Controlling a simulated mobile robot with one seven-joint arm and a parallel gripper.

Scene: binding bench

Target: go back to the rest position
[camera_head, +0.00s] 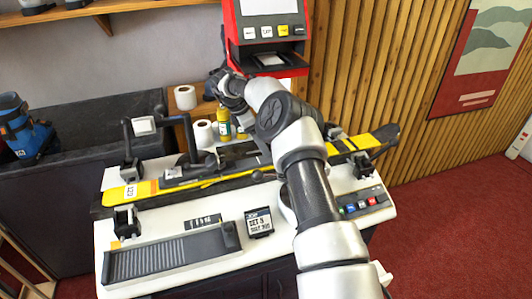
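My arm reaches up from the lower right of the head view, across the bench (255,262). My gripper (218,84) is at its far end, dark and small, in front of the red machine's left side. The wrist partly covers the fingers, so I cannot tell whether they are open or shut, or whether they hold anything. A yellow and black ski (145,190) lies across the bench in clamps, and my arm hides part of its middle.
The red machine (232,48) stands behind the bench. Paper rolls (185,97) and yellow bottles (223,122) are near my gripper. A grey ribbed tray (170,256), a small card display (259,222) and a button panel (361,203) sit in front. Red floor is open at right.

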